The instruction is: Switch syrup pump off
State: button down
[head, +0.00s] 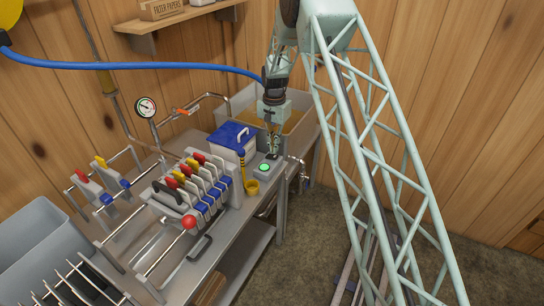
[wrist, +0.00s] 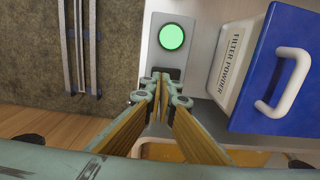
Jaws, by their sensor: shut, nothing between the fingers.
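The pump's switch box (head: 258,174) is a small grey box at the front right corner of the metal bench. Its round green lamp (head: 264,167) is lit, and the lamp also shows bright green in the wrist view (wrist: 172,37). A dark switch plate (wrist: 176,73) lies just below the lamp in the wrist view. My gripper (head: 272,151) points down over this plate, shut and empty. Its fingertips (wrist: 162,78) cover much of the plate, so the switch's position is hidden. I cannot tell whether they touch it.
A blue-lidded filter powder box (wrist: 285,70) with a white handle stands close beside the switch box. A filter press with coloured plates (head: 200,185) is left. Open floor (head: 320,200) lies right.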

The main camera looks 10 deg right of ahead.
aim_at(274, 156)
jog(key=shift+f+b, duration=0.7)
jog(key=shift+f, duration=0.9)
dwell(2.3)
jog(key=shift+r, duration=0.15)
jog(key=shift+r+p, duration=1.2)
jog(key=shift+r, duration=2.15)
jog(key=shift+r, duration=0.1)
